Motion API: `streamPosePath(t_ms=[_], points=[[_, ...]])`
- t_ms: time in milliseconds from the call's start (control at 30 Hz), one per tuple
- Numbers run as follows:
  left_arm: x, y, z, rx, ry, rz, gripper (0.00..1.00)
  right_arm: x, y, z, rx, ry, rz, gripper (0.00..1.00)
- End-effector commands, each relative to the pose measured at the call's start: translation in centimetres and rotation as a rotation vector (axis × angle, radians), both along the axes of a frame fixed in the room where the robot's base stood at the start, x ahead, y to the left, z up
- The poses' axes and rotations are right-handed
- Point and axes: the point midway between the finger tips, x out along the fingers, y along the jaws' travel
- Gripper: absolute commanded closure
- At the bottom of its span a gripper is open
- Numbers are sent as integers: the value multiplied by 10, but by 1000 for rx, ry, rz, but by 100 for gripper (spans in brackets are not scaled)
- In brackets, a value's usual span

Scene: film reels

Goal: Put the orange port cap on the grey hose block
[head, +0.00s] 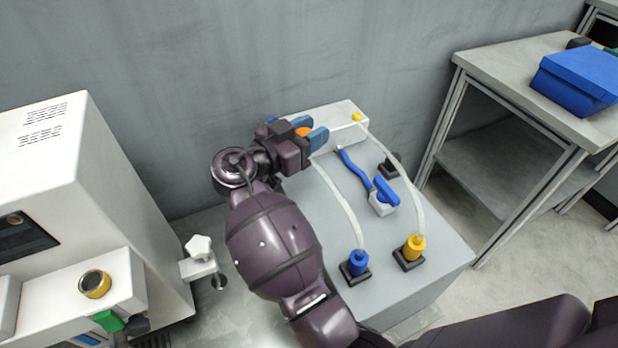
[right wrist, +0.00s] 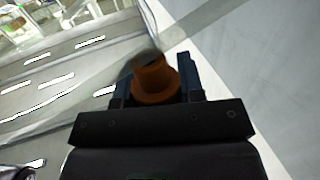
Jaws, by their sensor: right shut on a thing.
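The orange port cap (head: 303,132) is held between the blue fingertips of my right gripper (head: 297,129), which is shut on it. In the right wrist view the orange cap (right wrist: 155,82) shows between the dark fingers, with a dark, blurred end. The pale grey hose block (head: 335,113) lies at the back of the grey bench, by the wall. The gripper and cap are at the block's left part in the head view; I cannot tell whether the cap touches it. The gripper hides part of the block. My left gripper is not in view.
Clear hoses run from the block area to a blue plug (head: 358,262) and a yellow plug (head: 412,248) on the bench (head: 440,252). A yellow fitting (head: 357,117) sits on the block. A blue-handled brush (head: 383,196) lies mid-bench. A white machine (head: 70,180) stands left.

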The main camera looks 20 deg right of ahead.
Motion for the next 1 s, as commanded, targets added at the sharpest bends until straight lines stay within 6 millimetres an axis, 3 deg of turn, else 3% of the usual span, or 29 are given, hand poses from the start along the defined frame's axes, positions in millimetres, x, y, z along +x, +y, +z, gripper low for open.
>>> streamPosePath(t_ms=[33,200,467,800,1000], points=[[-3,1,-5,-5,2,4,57,-1,0,-19,-2,13,0,87],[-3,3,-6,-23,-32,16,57,-1,0,-50,-1,10,1,87],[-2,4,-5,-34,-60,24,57,0,0,-67,0,1,1,87],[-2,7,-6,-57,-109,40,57,-1,0,-117,-1,7,1,87],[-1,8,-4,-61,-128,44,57,0,0,-121,0,-1,1,87]])
